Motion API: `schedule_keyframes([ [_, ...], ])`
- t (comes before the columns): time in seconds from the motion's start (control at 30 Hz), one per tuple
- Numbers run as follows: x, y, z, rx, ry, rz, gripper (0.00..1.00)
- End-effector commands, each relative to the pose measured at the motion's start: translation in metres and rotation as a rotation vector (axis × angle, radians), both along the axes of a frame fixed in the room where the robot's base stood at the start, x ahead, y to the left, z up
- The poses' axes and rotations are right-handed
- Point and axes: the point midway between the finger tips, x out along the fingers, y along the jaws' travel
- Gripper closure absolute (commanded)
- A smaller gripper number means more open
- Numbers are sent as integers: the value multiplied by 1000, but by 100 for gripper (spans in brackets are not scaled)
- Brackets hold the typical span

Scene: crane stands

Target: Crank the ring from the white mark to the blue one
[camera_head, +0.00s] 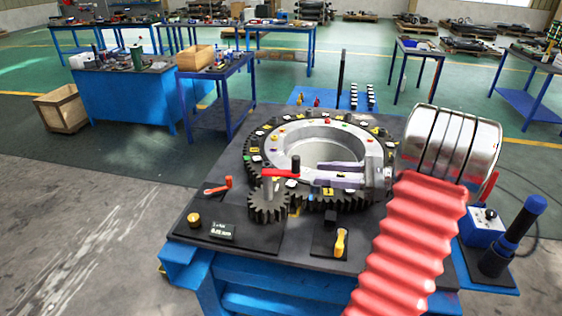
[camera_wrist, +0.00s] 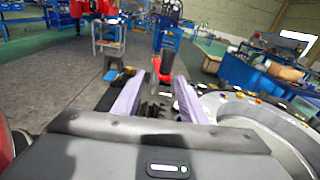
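The dark toothed ring (camera_head: 372,132) lies flat on the bench, with small coloured marks around a pale metal hub. White, yellow, green and red marks show; I cannot make out a blue one. A small gear (camera_head: 268,208) meshes at its front left. A red crank arm (camera_head: 279,173) with an upright black handle (camera_head: 296,162) sits above this gear. My gripper (camera_head: 321,175) reaches over the ring from the right, its pale fingers parted and pointing at the crank. In the wrist view the crank's red part (camera_wrist: 167,64) shows beyond and between the open fingers, apart from them.
A small display (camera_head: 222,230) and a brass knob (camera_head: 193,219) stand at the bench's front left. A red-orange handle (camera_head: 217,187) lies behind them. A yellow-handled piece (camera_head: 341,241) is on a black plate at the front. A blue box (camera_head: 484,229) stands at the right.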

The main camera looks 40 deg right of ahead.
Motion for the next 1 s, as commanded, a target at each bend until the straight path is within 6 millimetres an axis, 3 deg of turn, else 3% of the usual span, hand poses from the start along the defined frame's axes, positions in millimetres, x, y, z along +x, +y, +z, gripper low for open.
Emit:
schedule_keyframes([
  [0.13,-3,-13,15,81,-36,-25,61],
  [0.57,0,-11,16,86,-38,-25,61],
  [1.0,43,21,16,85,-37,-22,61],
])
